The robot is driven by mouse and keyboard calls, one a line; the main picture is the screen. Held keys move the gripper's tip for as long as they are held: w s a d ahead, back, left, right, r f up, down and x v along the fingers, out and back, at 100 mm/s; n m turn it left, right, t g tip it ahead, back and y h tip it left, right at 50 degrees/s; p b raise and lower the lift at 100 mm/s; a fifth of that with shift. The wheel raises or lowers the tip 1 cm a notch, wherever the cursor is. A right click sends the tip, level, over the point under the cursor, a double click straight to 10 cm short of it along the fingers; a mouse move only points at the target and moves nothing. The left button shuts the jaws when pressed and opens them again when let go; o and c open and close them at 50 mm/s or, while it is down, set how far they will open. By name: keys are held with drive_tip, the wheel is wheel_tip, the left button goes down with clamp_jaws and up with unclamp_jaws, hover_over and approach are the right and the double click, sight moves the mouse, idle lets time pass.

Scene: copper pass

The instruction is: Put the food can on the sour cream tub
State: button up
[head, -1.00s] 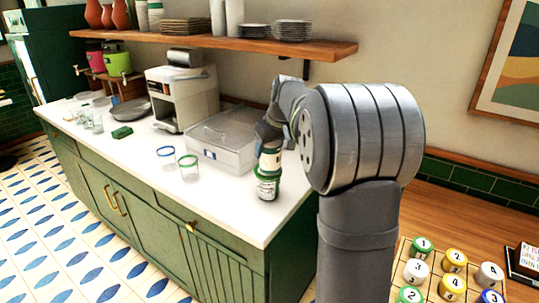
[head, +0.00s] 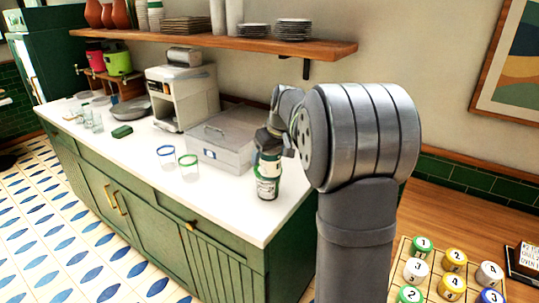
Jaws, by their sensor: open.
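The sour cream tub (head: 268,187), pale with dark print and a green rim, stands upright on the white counter near its right end. The food can (head: 270,167), small and pale with a green band, sits upright on top of the tub, roughly centred. My gripper (head: 271,147) is open at the upper part of the can, pointing down. Its fingertips are small and partly hidden, so I cannot tell whether they touch the can.
A grey lidded box (head: 220,145) stands just left and behind. A coffee machine (head: 184,95) stands behind. A wooden shelf (head: 230,48) hangs above. The front counter is clear.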

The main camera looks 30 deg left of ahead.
drive_tip(key=v, duration=1.2)
drive_tip(key=shift+f, duration=0.1)
drive_tip(key=x, duration=1.1)
drive_tip(key=shift+f, duration=0.2)
drive_tip(key=shift+w+a+f, duration=0.1)
drive_tip(key=shift+a, duration=0.1)
drive_tip(key=shift+r, duration=1.8)
drive_tip(key=shift+f, duration=0.15)
